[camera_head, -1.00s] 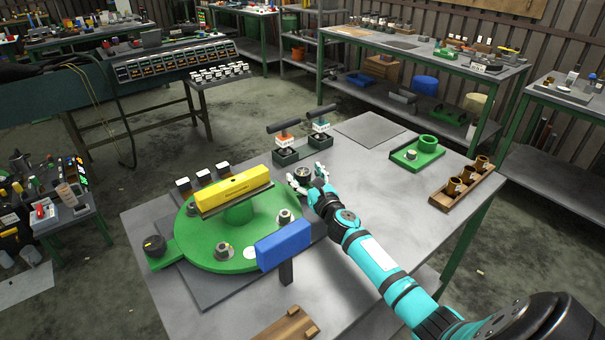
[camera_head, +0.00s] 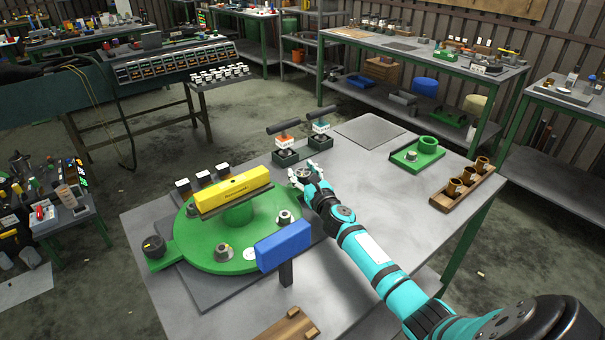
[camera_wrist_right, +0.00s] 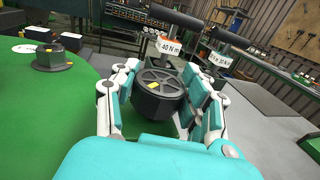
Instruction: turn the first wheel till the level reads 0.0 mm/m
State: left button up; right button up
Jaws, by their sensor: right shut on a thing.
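The green round base (camera_head: 200,256) stands on the near table, with the yellow level (camera_head: 233,188) lying across its central post. No reading can be made out on the level. A black wheel (camera_wrist_right: 158,92) with a spoked top and a yellow mark sits at the base's right edge. My right gripper (camera_head: 305,176) is shut on this wheel, its fingers on either side of the rim; the wheel is partly covered in the head view. Another black wheel (camera_head: 154,246) with a yellow mark is on the base's left lobe. My left gripper is not in view.
A blue box on a post (camera_head: 283,246) stands close in front of the base. Two torque tools (camera_head: 286,150) stand behind my right gripper. A green fixture (camera_head: 417,153) and a wooden tray with brown cups (camera_head: 462,190) are to the right. The table's right front is clear.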

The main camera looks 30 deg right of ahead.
jog(key=shift+r+n+y+p, duration=0.15)
jog(key=shift+n+y+p, duration=0.15)
jog(key=shift+n+y, duration=0.6)
jog(key=shift+y, duration=0.7)
jog(key=o, duration=1.2)
jog(key=s, duration=1.2)
